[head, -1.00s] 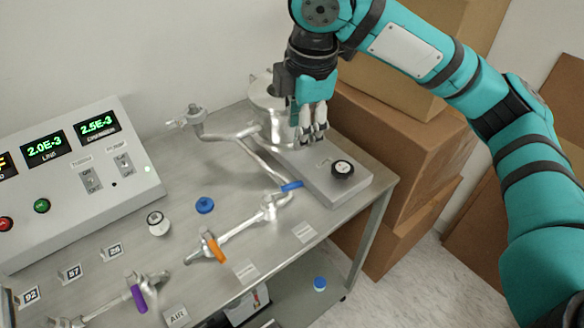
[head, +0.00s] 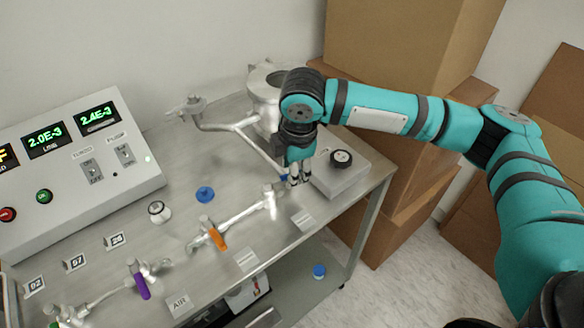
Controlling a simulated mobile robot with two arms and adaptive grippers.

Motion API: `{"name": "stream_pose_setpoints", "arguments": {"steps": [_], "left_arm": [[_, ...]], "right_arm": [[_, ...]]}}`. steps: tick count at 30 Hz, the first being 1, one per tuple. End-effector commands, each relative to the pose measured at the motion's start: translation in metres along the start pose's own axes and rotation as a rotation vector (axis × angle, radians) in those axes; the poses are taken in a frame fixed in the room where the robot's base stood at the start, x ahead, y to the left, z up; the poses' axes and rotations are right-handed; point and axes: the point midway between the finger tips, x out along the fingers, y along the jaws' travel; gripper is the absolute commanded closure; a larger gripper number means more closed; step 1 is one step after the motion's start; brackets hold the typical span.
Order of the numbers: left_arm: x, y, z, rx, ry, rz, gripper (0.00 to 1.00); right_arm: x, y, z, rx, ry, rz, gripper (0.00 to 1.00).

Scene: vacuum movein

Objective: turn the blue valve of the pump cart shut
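The pump cart's steel top (head: 175,245) carries a line of metal pipes and valves. The blue valve (head: 283,177) sits on the pipe near the black-knobbed grey block. Its blue handle is partly hidden by my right gripper. My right gripper (head: 294,182) points down right at this valve, fingertips beside or over the handle. I cannot tell whether they touch it, or how far apart they are. My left gripper is out of view.
An orange-handled valve (head: 218,239), a purple-handled valve (head: 142,286) and a loose blue cap (head: 205,194) are on the cart. A control panel (head: 80,170) stands at left. Cardboard boxes (head: 405,165) are stacked behind my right arm.

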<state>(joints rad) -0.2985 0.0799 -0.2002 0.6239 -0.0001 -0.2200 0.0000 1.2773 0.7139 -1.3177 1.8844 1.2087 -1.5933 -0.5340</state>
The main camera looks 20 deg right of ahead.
Motion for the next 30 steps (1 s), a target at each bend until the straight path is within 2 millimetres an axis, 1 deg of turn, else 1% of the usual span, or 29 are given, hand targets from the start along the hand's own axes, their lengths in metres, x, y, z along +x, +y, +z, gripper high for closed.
{"name": "stream_pose_setpoints", "arguments": {"steps": [3, 11, 19, 20, 30], "left_arm": [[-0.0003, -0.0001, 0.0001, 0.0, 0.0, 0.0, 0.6], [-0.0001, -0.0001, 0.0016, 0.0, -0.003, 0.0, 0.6], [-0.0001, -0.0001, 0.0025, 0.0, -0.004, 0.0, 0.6], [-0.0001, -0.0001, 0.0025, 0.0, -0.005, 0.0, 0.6], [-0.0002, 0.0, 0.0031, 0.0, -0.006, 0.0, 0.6]], "right_arm": [[0.0051, 0.0001, -0.0001, -0.001, 0.0, 0.001, 0.63], [0.006, 0.0001, -0.0001, -0.001, 0.0, 0.001, 0.63], [0.0057, 0.0002, -0.0001, -0.001, 0.0, 0.001, 0.98], [0.0057, 0.0002, -0.0001, -0.001, 0.0, 0.001, 1.0], [0.0054, 0.0004, -0.0001, 0.0, 0.0, 0.002, 1.0]]}}
